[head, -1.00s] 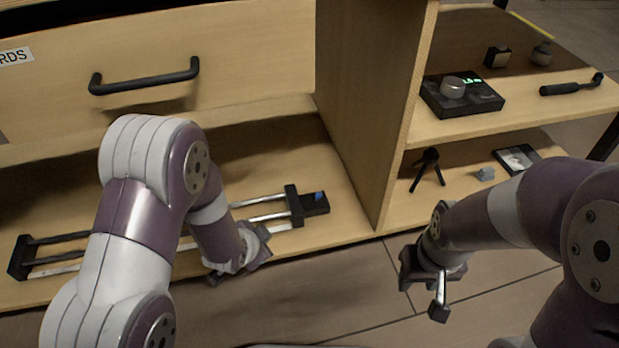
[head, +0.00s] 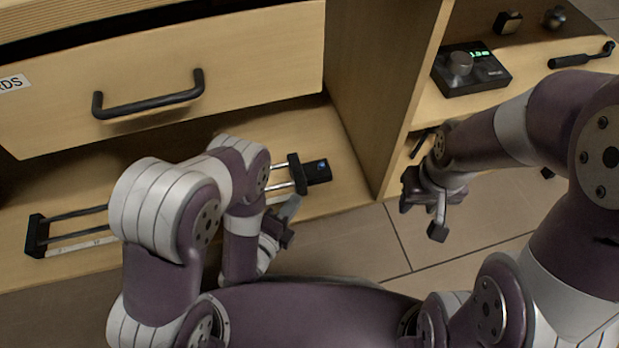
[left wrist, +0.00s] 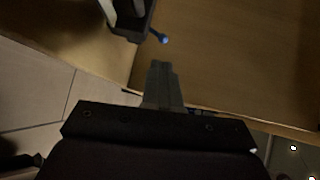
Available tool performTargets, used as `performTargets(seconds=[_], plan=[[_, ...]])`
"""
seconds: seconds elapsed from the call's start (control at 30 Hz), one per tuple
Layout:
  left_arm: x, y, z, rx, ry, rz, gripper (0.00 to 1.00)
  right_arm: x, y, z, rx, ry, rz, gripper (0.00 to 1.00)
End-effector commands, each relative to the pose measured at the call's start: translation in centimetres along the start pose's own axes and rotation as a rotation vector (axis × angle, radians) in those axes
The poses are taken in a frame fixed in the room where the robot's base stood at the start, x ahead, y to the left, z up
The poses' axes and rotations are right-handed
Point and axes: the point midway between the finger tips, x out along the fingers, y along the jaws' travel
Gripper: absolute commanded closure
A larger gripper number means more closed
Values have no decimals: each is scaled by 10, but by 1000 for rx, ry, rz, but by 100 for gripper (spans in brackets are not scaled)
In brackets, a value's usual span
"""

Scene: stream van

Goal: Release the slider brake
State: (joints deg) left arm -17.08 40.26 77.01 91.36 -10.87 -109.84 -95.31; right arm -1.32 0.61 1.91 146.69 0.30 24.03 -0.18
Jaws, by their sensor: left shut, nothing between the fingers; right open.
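The camera slider lies on the low shelf, with two rails between a left end block (head: 36,235) and a right end block (head: 317,172). A small blue-tipped knob (head: 322,164) sits on the right block; I take it for the brake. In the left wrist view the blue tip (left wrist: 163,38) sticks out from the dark block (left wrist: 130,25). My left gripper (head: 290,207) is shut and empty, just in front of the slider's right end. Its closed fingers (left wrist: 162,75) point towards the blue tip, apart from it. My right gripper (head: 422,213) is open and empty over the floor.
A drawer with a black handle (head: 150,103) overhangs the slider. A wooden upright panel (head: 375,90) stands right of it. A black control box (head: 470,70) with a knob sits on the right shelf. My left arm hides the slider's middle.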

Motion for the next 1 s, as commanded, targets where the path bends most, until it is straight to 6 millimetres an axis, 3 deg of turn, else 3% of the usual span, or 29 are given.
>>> performTargets(seconds=[0.5, 0.7, 1.0], plan=[[85, 4, 0, -1, -1, -2, 100, 46, 0, 5, 0, 0, 0, 57], [98, 1, 0, -1, -1, 0, 100, 50, 0, 6, 0, 0, 0, 57], [99, 0, 0, -2, -1, 1, 100, 49, 0, 6, 0, 0, 0, 57]])
